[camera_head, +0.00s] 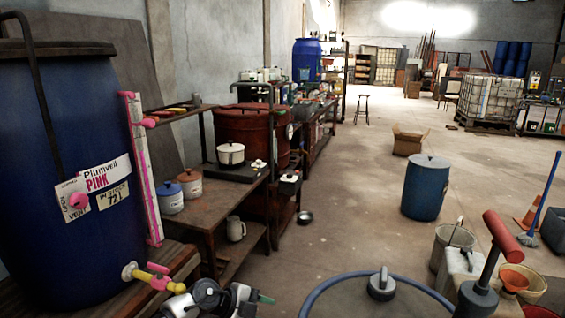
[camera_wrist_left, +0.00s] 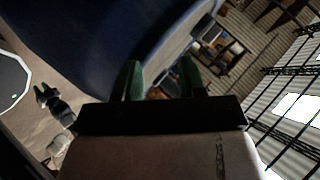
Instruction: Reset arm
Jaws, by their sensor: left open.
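My left gripper (camera_wrist_left: 162,78) shows in the left wrist view with its two green fingers apart and nothing between them. A large dark blue surface curves just beyond the fingers. A second, smaller gripper with green fingers, seemingly my right gripper (camera_wrist_left: 43,92), shows at the left of that view. Its fingers look apart, with nothing seen between them. In the head view, grey and white arm parts and a green tip show at the bottom edge; which arm they belong to is unclear.
A bench (camera_head: 195,215) holds canisters and a white pot (camera_head: 230,153). A blue drum (camera_head: 425,190) and buckets stand at right.

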